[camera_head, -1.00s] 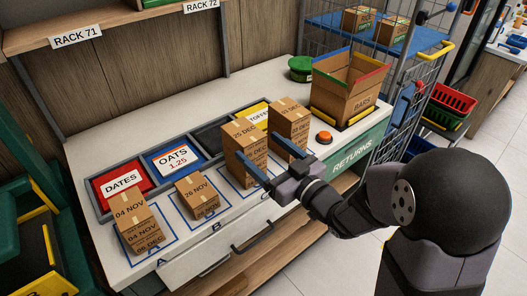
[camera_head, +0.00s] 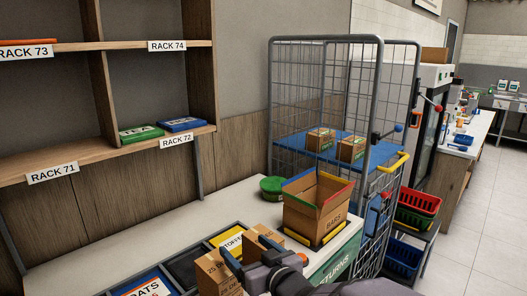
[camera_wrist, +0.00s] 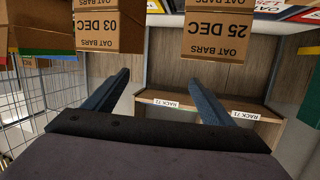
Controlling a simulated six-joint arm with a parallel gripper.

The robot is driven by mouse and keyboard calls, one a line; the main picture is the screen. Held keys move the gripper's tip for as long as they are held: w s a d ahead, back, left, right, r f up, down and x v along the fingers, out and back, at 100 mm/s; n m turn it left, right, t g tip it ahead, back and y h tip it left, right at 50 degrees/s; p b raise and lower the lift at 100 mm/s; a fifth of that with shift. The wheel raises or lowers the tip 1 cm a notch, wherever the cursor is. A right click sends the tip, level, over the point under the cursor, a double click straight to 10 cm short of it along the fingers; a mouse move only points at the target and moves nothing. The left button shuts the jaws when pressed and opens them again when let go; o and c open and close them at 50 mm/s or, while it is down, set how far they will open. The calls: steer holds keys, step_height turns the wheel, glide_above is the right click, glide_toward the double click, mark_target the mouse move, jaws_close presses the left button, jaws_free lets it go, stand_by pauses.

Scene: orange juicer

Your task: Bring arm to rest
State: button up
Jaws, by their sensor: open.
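My gripper (camera_head: 247,255) is at the bottom of the head view, at the counter's front side by two cardboard boxes. In the wrist view my gripper (camera_wrist: 162,95) shows two blue fingers spread apart with nothing between them. The box marked 03 DEC (camera_wrist: 110,30) and the box marked 25 DEC (camera_wrist: 217,35) are beyond the fingertips, apart from each other. In the head view the left box (camera_head: 218,275) and the right box (camera_head: 262,240) are partly cut off or covered by my gripper.
An open carton marked BARS (camera_head: 315,213) stands on the white counter (camera_head: 215,212) near a green round container (camera_head: 272,185). A wire cage cart (camera_head: 335,100) with a blue shelf stands behind. Red and blue baskets (camera_head: 415,205) are at the right. Rack shelves (camera_head: 100,160) hang above the counter.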

steer(key=d+m+h, duration=0.1)
steer(key=d, duration=0.1)
steer(key=w+d+m+h, duration=0.1)
steer(key=m+h, duration=0.1)
steer(key=shift+w+d+f, duration=0.2)
steer(key=shift+d, duration=0.2)
steer(key=s+d+f+m+g+h, duration=0.2)
steer(key=s+d+f+g+h, duration=0.25)
steer(key=s+d+f, duration=0.35)
steer(key=s+d+f+g, duration=0.2)
steer(key=s+f+g, duration=0.1)
steer(key=s, duration=0.4)
steer(key=s+d+f+g+p, duration=0.1)
steer(key=s+d+f+g, duration=0.1)
steer(key=s, duration=0.5)
steer(key=s+d+f+g+p, duration=0.1)
steer(key=s+d+f+g, duration=0.2)
steer(key=s, duration=0.4)
steer(key=shift+s+d+f+g, duration=0.15)
steer(key=shift+s+f+g, duration=0.1)
steer(key=shift+f+g, duration=0.15)
